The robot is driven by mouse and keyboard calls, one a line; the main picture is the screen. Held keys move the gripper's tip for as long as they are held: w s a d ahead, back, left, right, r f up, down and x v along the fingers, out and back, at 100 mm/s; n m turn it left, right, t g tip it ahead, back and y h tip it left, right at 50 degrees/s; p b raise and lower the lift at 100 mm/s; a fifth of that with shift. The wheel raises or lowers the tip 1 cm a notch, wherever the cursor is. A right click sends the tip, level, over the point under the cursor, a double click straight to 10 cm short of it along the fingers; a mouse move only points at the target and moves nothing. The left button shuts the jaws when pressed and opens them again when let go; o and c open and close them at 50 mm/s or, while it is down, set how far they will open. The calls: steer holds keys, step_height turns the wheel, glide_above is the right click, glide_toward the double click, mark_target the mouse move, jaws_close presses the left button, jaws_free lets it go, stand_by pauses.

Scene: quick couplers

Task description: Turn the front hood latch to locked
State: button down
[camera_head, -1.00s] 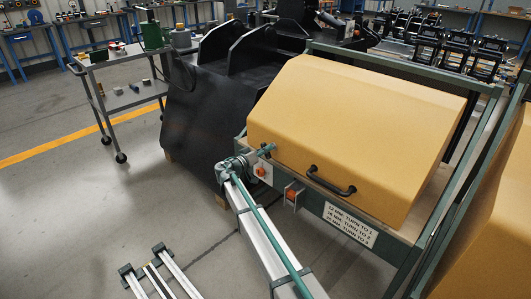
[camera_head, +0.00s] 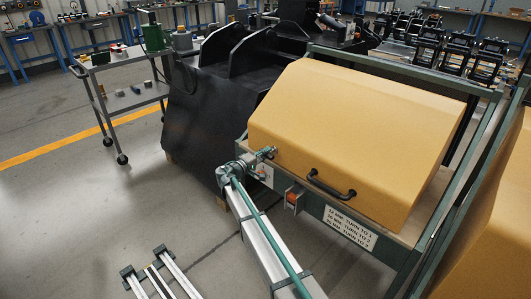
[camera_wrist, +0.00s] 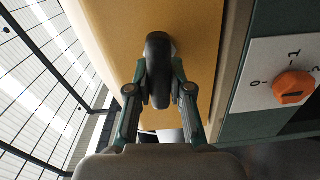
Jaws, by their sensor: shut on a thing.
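The yellow hood (camera_head: 350,130) is down on its green frame, with a black handle (camera_head: 331,186) on its front face. In the wrist view, a dark, rounded, elongated latch (camera_wrist: 158,58) stands out from the yellow hood panel (camera_wrist: 205,40). My gripper (camera_wrist: 159,85) is shut on this latch, with one finger on each side. In the head view, my gripper (camera_head: 266,153) is at the lower left front corner of the hood. The latch cannot be made out there, and its locked mark does not show.
Right of the latch in the wrist view is an orange knob (camera_wrist: 293,88) on a white plate marked 0, 1 and 2. An orange part (camera_head: 292,198) sits in a bracket below the hood, left of a lettered sign (camera_head: 350,226).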

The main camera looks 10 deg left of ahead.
steer(key=shift+n, duration=0.6)
steer(key=c, duration=1)
jaws_free()
steer(key=shift+c, duration=0.2)
steer(key=v, duration=1.2)
steer(key=shift+a, duration=0.1)
